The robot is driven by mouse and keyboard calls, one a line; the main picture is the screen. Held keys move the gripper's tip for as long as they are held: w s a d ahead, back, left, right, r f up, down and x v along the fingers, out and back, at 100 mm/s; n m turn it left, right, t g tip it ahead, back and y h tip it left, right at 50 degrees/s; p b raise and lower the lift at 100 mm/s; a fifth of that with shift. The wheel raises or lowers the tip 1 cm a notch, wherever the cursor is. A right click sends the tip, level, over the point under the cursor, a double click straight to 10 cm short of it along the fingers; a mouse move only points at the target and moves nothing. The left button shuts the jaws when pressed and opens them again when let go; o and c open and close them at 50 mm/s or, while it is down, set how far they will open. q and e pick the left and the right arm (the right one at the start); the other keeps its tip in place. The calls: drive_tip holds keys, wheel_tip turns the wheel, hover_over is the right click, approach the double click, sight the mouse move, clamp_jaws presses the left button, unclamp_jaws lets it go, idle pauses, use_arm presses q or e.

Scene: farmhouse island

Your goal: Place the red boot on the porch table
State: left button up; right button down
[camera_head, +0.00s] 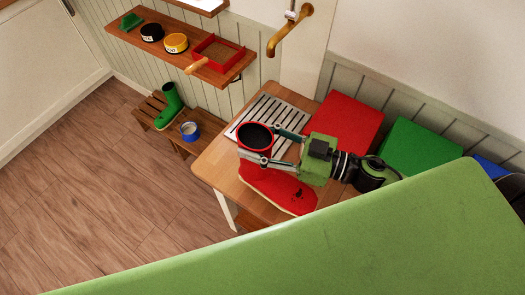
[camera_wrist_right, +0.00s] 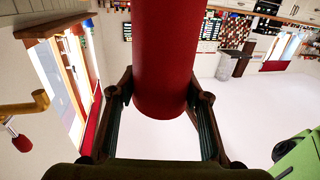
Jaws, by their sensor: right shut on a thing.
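The red boot (camera_head: 275,186) is upright over the wooden porch table (camera_head: 213,165), its dark opening facing up and its toe toward the lower right. My right gripper (camera_head: 262,146) is shut around the boot's shaft, one finger on each side. In the right wrist view the red shaft (camera_wrist_right: 168,60) stands between the two fingers (camera_wrist_right: 158,98). The sole is close to the tabletop, but I cannot tell whether it touches. My left gripper is not in view.
A slatted metal rack (camera_head: 262,112) lies on the table behind the boot. Red (camera_head: 348,118) and green (camera_head: 415,147) blocks stand to the right. A green boot (camera_head: 170,103) and blue-and-white cup (camera_head: 190,131) sit on low wooden stands at left. A wall shelf (camera_head: 160,43) hangs behind.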

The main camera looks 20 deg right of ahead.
drive_tip(key=shift+s+d+f, duration=0.2)
drive_tip(key=shift+d+f, duration=0.1)
drive_tip(key=shift+f, duration=0.1)
drive_tip(key=f, duration=0.2)
drive_tip(key=shift+s+d+f, duration=0.15)
drive_tip(key=shift+d+f, duration=0.1)
drive_tip(key=shift+f, duration=0.55)
drive_tip(key=c, duration=1.1)
unclamp_jaws()
drive_tip(key=shift+f, duration=0.15)
drive_tip(key=b+v, duration=0.3)
drive_tip(key=v, duration=0.8)
drive_tip(key=shift+s+d, duration=0.35)
drive_tip(key=shift+d, duration=0.05)
